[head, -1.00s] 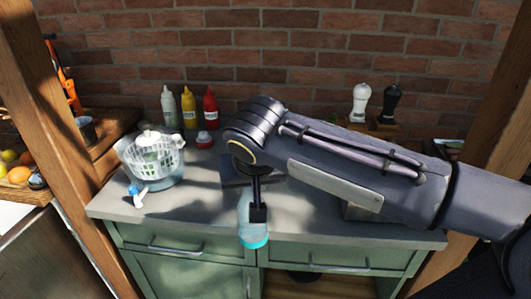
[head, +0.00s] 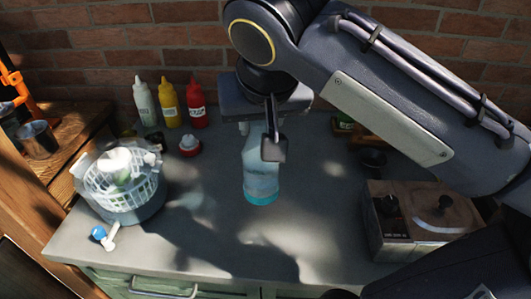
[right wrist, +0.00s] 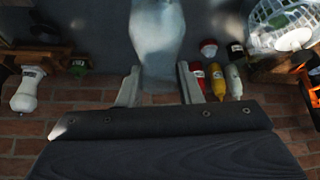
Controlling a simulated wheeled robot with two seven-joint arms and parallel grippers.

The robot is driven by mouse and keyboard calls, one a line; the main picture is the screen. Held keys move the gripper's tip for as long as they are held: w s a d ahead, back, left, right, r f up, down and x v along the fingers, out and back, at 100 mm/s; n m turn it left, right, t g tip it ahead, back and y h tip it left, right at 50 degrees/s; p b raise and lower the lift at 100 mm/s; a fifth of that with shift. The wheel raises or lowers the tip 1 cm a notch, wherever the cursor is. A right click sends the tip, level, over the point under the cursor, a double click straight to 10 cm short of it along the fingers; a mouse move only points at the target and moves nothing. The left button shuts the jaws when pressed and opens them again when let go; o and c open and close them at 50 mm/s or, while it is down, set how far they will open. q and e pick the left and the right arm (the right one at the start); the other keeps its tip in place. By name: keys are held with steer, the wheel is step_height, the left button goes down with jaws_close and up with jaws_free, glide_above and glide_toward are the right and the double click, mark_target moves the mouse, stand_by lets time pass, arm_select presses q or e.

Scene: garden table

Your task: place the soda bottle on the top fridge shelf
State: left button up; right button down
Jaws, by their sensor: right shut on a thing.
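The soda bottle (head: 261,180) is clear and pale with a teal end pointing down, held roughly upright over the grey counter in the head view. My right gripper (head: 262,143) is shut on its upper part, and one finger covers some of it. In the right wrist view the pale bottle (right wrist: 157,35) extends out between the fingers of my right gripper (right wrist: 158,86). A shadow lies on the counter apart from the bottle, which looks raised. No fridge or shelf shows. My left gripper is not in view.
A salad spinner (head: 122,185) stands on the counter (head: 225,255) at left, near a blue-and-white small item (head: 105,236). Sauce bottles (head: 170,103) stand at the back by the brick wall. A box with knobs (head: 420,222) stands at right. The counter's front middle is clear.

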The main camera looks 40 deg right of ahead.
steer(key=w+d+f, duration=0.9)
steer(key=w+f, duration=0.1)
steer(key=f, duration=0.2)
steer(key=shift+w+d+f+b, duration=0.2)
steer(key=shift+w+f+b, duration=0.1)
steer(key=shift+f+b, duration=0.1)
steer(key=c, duration=1)
jaws_free()
steer(key=shift+f, duration=0.1)
